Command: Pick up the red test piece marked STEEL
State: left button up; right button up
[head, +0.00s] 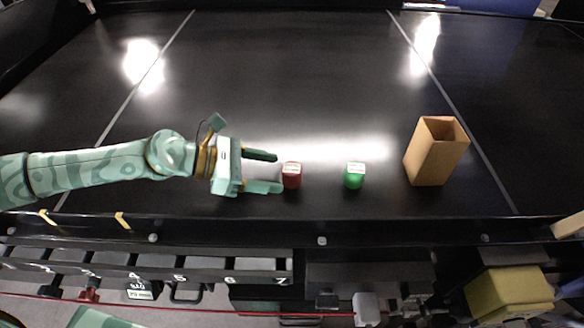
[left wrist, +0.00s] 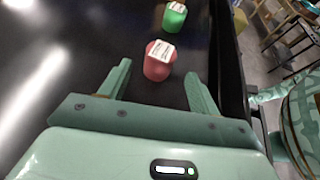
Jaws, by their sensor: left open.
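The red test piece (head: 292,176) stands upright on the black conveyor with a white label on top; the label's text is too small to read. It also shows in the left wrist view (left wrist: 157,68), just beyond the fingertips and roughly between their lines. A green piece (head: 354,177) with a white label stands to its right, and it shows farther off in the left wrist view (left wrist: 173,20). My left gripper (head: 279,171) is open and empty, with its fingers pointing right at the red piece. My right gripper is not in view.
An open-topped brown box (head: 436,152) stands on the belt right of the green piece. The conveyor's front rail (head: 322,232) runs along the near edge, with a numbered rack (head: 205,270) below. The belt (head: 280,70) behind the pieces is clear.

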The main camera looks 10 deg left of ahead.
aim_at(292, 175)
pick_arm(q)
jog(key=p+x, duration=0.1)
jog(key=x, duration=0.4)
jog(key=shift+w+d, duration=0.1)
jog(key=shift+w+d+f, duration=0.2)
jog(key=shift+d+f, duration=0.05)
jog(key=shift+d, duration=0.05)
jog(key=shift+s+a, duration=0.1)
jog(key=shift+c, duration=1.2)
jog(key=c, duration=0.8)
